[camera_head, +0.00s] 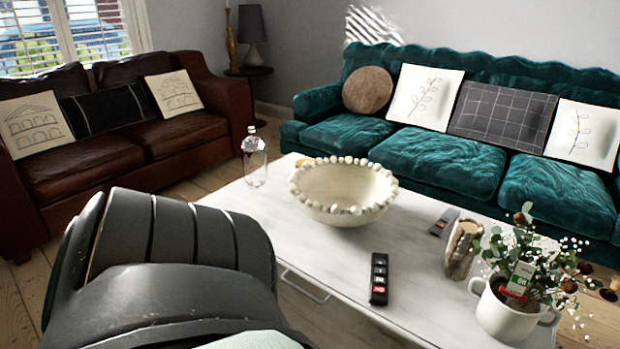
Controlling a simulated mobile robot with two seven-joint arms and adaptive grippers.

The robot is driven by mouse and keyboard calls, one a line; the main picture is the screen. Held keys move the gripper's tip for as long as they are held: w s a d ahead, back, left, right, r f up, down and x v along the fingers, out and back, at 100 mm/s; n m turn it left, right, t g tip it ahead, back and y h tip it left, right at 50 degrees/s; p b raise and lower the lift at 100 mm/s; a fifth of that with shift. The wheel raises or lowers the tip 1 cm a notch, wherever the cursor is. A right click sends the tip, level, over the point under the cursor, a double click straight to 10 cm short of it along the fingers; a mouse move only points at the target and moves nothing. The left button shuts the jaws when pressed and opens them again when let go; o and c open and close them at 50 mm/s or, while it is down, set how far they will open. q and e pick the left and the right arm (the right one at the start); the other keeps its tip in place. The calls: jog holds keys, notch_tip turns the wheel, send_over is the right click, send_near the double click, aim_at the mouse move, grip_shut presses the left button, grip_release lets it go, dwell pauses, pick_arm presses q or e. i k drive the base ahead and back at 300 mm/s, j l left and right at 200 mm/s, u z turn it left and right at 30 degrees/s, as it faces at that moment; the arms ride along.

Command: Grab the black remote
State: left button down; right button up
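A black remote (379,279) lies on the white coffee table (290,235), near its front edge and in front of the bowl. It has a column of red and light-coloured buttons. A second, dark grey remote-like object (444,221) lies further back on the table, beside a piece of wood. A large dark link of one of my arms fills the lower left and hides part of the table's left end. Neither of my grippers shows in this view. Nothing touches the black remote.
A cream bowl with a beaded rim (344,190) stands mid-table, a clear glass bottle (254,158) at the far left end. A log piece (462,249) and a potted plant (510,310) stand right of the remote. A brown sofa (110,135) and teal sofa (450,155) stand behind.

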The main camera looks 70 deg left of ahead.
aim_at(374, 298)
jog(key=u, duration=1.55)
jog(key=k+l+z, duration=0.1)
jog(key=z, duration=0.25)
